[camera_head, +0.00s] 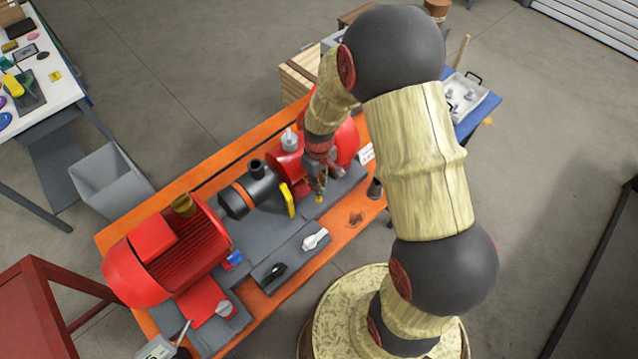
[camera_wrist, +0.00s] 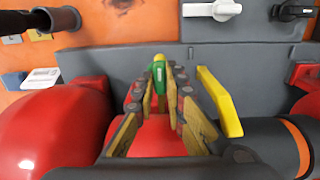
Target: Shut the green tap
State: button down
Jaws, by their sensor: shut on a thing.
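The green tap's handle (camera_wrist: 159,73) shows in the wrist view between the tips of my gripper (camera_wrist: 160,88), with a yellow end (camera_wrist: 159,57) beyond it. My gripper is shut on this handle, with a finger on each side. In the head view my gripper (camera_head: 319,184) reaches down over the pump skid beside the red pump body. There the green handle is mostly hidden by my fingers, and a small yellow tip shows below them. The tap's body and the exact angle of its handle cannot be made out.
A yellow handle (camera_wrist: 220,101) stands close to the right of my fingers in the wrist view; it also shows in the head view (camera_head: 287,200). White (camera_head: 315,238) and black (camera_head: 275,271) handles sit on the skid's near side. A red motor (camera_head: 165,258) stands at left.

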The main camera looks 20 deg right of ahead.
dwell(0.5)
jog(key=m+b, duration=0.1)
jog(key=m, duration=0.3)
jog(key=shift+m, duration=0.4)
jog(key=m, duration=0.4)
jog(key=shift+b, duration=0.4)
jog(key=m, duration=0.5)
jog(key=shift+m+b, duration=0.45)
jog(key=shift+m, duration=1.55)
jog(key=c, duration=1.8)
grip_release()
jog(key=shift+c, duration=0.2)
